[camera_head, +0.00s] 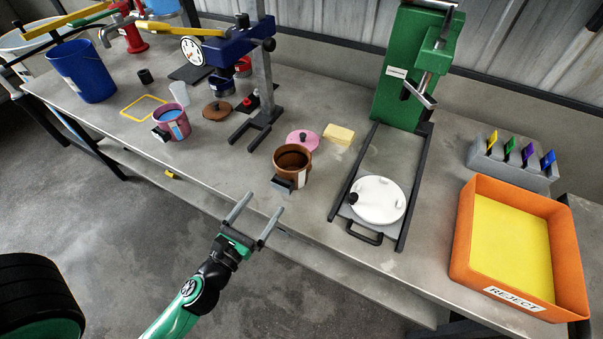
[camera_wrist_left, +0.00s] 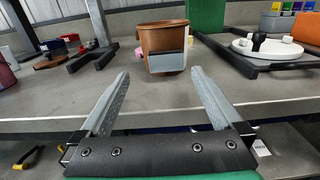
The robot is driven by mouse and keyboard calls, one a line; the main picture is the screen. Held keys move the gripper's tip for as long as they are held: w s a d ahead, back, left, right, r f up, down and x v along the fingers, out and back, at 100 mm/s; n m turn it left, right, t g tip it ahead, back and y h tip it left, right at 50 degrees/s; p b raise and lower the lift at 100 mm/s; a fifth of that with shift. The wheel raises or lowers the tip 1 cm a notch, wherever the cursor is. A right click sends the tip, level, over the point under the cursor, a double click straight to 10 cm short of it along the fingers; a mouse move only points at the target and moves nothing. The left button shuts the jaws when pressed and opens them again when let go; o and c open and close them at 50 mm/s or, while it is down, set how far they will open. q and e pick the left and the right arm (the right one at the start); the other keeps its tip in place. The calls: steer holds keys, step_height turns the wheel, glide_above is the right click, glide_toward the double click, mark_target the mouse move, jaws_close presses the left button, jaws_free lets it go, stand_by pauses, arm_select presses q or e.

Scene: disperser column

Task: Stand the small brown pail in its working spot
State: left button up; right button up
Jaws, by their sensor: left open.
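The small brown pail (camera_head: 292,167) stands upright on the table near its front edge, with a grey block-like grip and a white label on its side. In the left wrist view the pail (camera_wrist_left: 157,38) is straight ahead, beyond the fingertips. My left gripper (camera_head: 255,215) is open and empty, in front of the table edge and short of the pail; its two fingers also show in the left wrist view (camera_wrist_left: 158,78). A green stand (camera_head: 400,85) has a dark-railed base with a round white lid or plate (camera_head: 377,200) on it, right of the pail. My right gripper is not in view.
A pink lid (camera_head: 303,141) and yellow block (camera_head: 339,134) lie behind the pail. A blue dispersing stand (camera_head: 225,50), pink pail (camera_head: 172,123) and brown lid (camera_head: 218,111) are to the left. An orange reject bin (camera_head: 463,235) and grey holder (camera_head: 512,172) are right.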

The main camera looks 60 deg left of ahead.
mark_target(279, 188)
arm_select(q)
steer(key=x, duration=0.3)
steer(key=shift+w+r+p, duration=0.2)
steer(key=shift+p, duration=0.15)
steer(key=shift+w+a+f, duration=0.1)
steer(key=shift+w+f, duration=0.05)
steer(key=x, duration=0.5)
steer(key=shift+w+d+p, duration=0.2)
steer(key=shift+w+p, duration=0.1)
steer(key=shift+s, duration=0.1)
steer(key=c, duration=1.4)
